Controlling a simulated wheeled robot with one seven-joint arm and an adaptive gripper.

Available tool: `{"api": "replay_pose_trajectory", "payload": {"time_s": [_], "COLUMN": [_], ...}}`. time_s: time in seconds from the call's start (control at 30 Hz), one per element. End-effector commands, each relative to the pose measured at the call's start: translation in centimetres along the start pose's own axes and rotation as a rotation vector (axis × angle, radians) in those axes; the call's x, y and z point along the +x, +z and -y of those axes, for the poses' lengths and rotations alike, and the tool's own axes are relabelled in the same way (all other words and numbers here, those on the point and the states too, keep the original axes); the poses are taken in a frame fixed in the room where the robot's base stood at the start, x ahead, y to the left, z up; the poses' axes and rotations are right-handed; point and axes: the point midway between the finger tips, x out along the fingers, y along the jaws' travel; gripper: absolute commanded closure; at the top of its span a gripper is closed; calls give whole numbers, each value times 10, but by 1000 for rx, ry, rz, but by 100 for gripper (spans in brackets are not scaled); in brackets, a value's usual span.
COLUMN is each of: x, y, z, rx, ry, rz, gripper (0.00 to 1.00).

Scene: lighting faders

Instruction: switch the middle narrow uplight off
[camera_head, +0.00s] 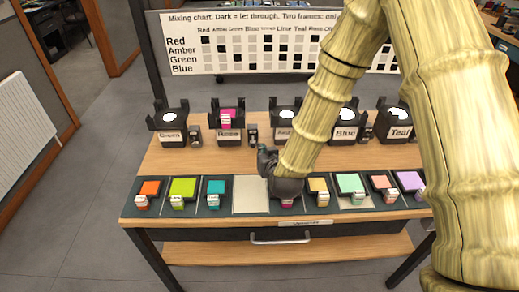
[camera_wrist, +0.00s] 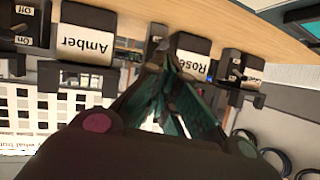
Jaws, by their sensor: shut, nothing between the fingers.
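A row of black uplights stands along the back of the table. The second from the left, labelled Rose (camera_head: 229,137), holds a pink frame. The middle one, which reads Amber in the wrist view (camera_wrist: 86,46), has a white face (camera_head: 288,115) in the head view. Blue (camera_head: 346,133) and Teal (camera_head: 399,132) stand to the right. Small switch boxes sit beside them; one by Rose (camera_head: 252,135) and one by Amber marked On and Off (camera_wrist: 25,22). My gripper (camera_head: 264,152) is shut and empty, in front of the gap between Rose and Amber. Which uplights are narrow I cannot tell.
Coloured frames with tags, such as orange (camera_head: 149,188) and lime (camera_head: 183,188), lie in a front row. One pad (camera_head: 250,195) there is bare. A mixing chart (camera_head: 240,45) stands behind the table. My arm hides part of the right side.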

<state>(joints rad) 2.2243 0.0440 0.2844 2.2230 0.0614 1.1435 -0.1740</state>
Motion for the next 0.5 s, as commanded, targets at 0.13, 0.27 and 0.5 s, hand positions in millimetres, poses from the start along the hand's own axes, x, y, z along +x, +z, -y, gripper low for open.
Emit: {"api": "replay_pose_trajectory", "payload": {"time_s": [0.13,0.27,0.5], "x": [-26,-44,-59], "y": [2,2,2], "z": [2,2,1], "rx": [-2,-2,0], "ry": [-3,-2,-1], "rz": [1,1,0], "gripper": [100,100,100]}}
